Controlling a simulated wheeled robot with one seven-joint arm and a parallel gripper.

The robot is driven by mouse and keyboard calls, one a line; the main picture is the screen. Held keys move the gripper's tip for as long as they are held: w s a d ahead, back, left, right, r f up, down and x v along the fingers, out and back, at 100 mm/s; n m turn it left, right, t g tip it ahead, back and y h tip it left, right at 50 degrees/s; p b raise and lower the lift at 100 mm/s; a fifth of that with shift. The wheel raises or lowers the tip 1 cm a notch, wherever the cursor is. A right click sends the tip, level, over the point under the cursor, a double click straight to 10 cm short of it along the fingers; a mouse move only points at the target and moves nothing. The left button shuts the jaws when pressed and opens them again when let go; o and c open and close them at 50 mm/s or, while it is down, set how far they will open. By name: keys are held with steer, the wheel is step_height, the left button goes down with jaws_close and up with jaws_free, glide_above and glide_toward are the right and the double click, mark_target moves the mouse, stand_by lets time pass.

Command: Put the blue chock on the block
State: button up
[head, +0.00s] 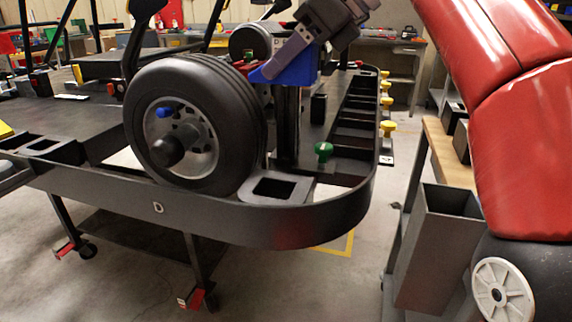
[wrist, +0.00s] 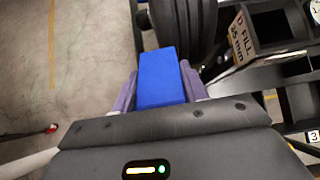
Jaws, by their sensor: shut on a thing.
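The blue chock (head: 296,73) is held up in my gripper (head: 282,60), just right of the top of the large black tyre. In the wrist view the blue chock (wrist: 161,80) lies between the two purple-grey fingers, with the tyre (wrist: 187,25) just beyond it. In the head view a dark upright block or post (head: 287,125) stands below the chock, beside the tyre. I cannot tell whether the chock touches it. I cannot tell for certain which part is the task's block.
The kart wheel (head: 210,120) stands on a dark stand with a raised rim (head: 310,222). A green knob (head: 323,150) and several yellow knobs (head: 387,103) sit near its right side.

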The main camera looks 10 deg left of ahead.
step_height(320, 180, down, 17)
steer(key=b, duration=0.5)
steer(key=shift+f, duration=0.1)
steer(key=o, duration=1.1)
steer(key=p+v, duration=0.2)
steer(key=v, duration=1)
